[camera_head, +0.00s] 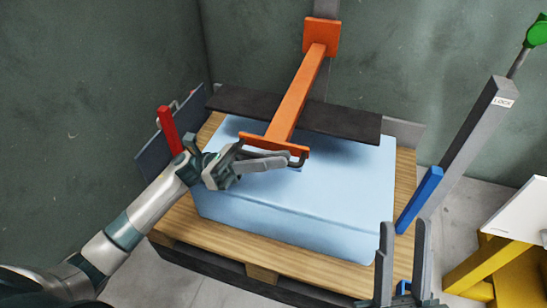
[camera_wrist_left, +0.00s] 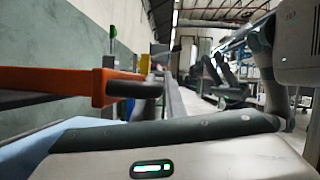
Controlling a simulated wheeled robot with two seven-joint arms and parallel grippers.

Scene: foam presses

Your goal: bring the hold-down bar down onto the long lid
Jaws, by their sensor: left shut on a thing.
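The orange hold-down bar (camera_head: 297,92) runs forward from an orange bracket at the back and crosses over the long dark lid (camera_head: 235,101). Its front end is an orange crosspiece with a dark handle (camera_head: 300,154). My left gripper (camera_head: 287,160) is shut on this handle, above the pale blue foam block (camera_head: 300,220). The bar's end (camera_wrist_left: 110,86) and the handle (camera_wrist_left: 136,89) also show in the left wrist view. The lid lies across the foam's back part; whether the bar touches it, I cannot tell. My right gripper (camera_head: 404,258) is open and empty at the lower right.
The foam stands on a wooden pallet (camera_head: 265,253). A red post (camera_head: 169,130) rises at its left. A grey post marked LOCK (camera_head: 462,140) with a blue block (camera_head: 420,200) leans at the right. A yellow stand (camera_head: 490,268) is at the far right.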

